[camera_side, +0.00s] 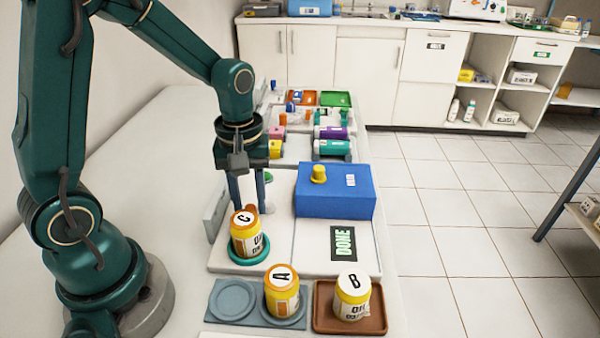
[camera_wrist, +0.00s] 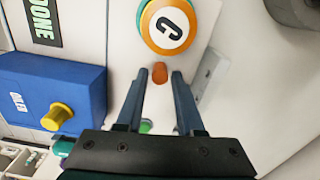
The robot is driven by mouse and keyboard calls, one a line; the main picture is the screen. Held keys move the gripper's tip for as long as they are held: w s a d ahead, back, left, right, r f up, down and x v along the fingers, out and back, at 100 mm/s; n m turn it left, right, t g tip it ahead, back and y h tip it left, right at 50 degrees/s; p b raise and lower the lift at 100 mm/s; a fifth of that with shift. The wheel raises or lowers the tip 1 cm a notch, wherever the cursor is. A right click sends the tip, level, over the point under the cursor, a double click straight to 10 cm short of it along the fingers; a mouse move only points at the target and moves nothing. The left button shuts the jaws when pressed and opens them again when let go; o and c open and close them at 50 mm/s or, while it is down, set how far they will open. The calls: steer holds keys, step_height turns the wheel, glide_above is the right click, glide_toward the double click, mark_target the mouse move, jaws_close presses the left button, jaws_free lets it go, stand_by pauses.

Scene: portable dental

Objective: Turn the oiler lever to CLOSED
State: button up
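A blue box (camera_side: 318,201) carries a yellow knob (camera_side: 319,174) and a small white label too small to read surely. They also show in the wrist view, as the box (camera_wrist: 30,85) and knob (camera_wrist: 57,116). No marked CLOSED position is legible. My gripper (camera_side: 249,206) points down left of the box, just behind the yellow can C (camera_side: 247,240). In the wrist view my gripper (camera_wrist: 160,74) is open, with a small orange piece (camera_wrist: 159,73) between its fingertips and gaps on both sides. I cannot tell whether this piece is the lever.
Can C stands on a teal ring (camera_side: 233,258). A DONE plate (camera_side: 343,243) lies right of it. Cans A (camera_side: 281,296) and B (camera_side: 352,297) stand in front, B in a brown tray (camera_side: 378,316). A grey upright plate (camera_side: 215,212) is left of my gripper.

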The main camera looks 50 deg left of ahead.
jaws_close()
steer(key=m, duration=0.1)
steer(key=a+m, duration=0.1)
steer(key=m, duration=0.1)
steer(key=a+m, duration=0.1)
steer(key=m, duration=0.1)
steer(key=shift+w, duration=0.1)
steer(key=shift+w+a+m, duration=0.15)
steer(key=shift+a+m, duration=0.1)
steer(key=shift+m, duration=0.6)
steer(key=shift+w+a+m, duration=0.15)
steer(key=shift+a+m, duration=0.05)
steer(key=shift+m, duration=0.7)
steer(key=shift+w+a+m, duration=0.15)
steer(key=shift+a+m, duration=0.1)
steer(key=shift+m, duration=0.6)
steer(key=shift+o, duration=2.4)
jaws_free()
